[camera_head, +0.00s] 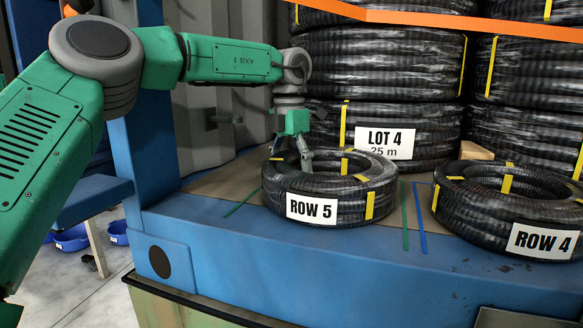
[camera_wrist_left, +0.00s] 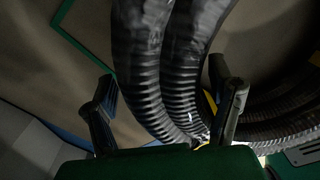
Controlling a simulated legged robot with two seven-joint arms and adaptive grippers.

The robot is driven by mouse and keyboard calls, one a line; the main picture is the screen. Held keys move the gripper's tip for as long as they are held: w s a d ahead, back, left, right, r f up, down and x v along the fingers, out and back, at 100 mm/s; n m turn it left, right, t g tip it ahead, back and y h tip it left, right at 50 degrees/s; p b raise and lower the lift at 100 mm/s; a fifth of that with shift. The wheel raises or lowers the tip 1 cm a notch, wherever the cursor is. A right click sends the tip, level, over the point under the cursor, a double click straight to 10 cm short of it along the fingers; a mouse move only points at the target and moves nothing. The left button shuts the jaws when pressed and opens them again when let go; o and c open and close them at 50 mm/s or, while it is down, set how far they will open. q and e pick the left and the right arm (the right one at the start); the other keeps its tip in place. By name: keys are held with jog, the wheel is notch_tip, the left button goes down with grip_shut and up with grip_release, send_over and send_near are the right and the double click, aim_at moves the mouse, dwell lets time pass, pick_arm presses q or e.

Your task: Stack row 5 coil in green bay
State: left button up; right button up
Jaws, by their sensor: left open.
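The row 5 coil (camera_head: 330,191) is a black ribbed hose ring with yellow bands and a white ROW 5 label. It lies flat near the shelf's front edge. My left gripper (camera_head: 305,160) points down at the coil's far left side. In the left wrist view, the open fingers of my left gripper (camera_wrist_left: 165,100) stand on either side of the coil's hose (camera_wrist_left: 150,65), with gaps visible. Green tape (camera_wrist_left: 82,50) marks the shelf floor; it also shows right of the coil in the head view (camera_head: 404,215). My right gripper is not in view.
The row 4 coil (camera_head: 515,208) lies to the right, beyond green and blue tape lines (camera_head: 420,218). Tall coil stacks, one labelled LOT 4 (camera_head: 405,135), stand close behind. An orange beam (camera_head: 450,22) crosses above. A blue post (camera_head: 150,110) stands left.

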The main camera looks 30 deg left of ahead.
aim_at(294, 151)
pick_arm(q)
jog(key=shift+r+p, duration=0.6)
jog(key=shift+r, duration=0.85)
jog(key=shift+w+d+r, duration=0.1)
jog(key=shift+d+r, duration=0.05)
jog(key=shift+r, duration=0.35)
jog(key=shift+w+d+r, duration=0.1)
jog(key=shift+r, duration=0.4)
jog(key=shift+a+r, duration=0.2)
jog(key=shift+r, duration=1)
jog(key=r, duration=0.5)
jog(key=shift+a+r, duration=0.1)
jog(key=shift+a, duration=0.25)
jog(key=shift+w+d+r, duration=0.1)
jog(key=shift+d+r, duration=0.1)
jog(key=shift+r, duration=0.35)
jog(key=shift+d+r, duration=0.2)
jog(key=shift+r, duration=0.35)
jog(key=shift+a+f, duration=0.15)
jog(key=shift+a, duration=0.15)
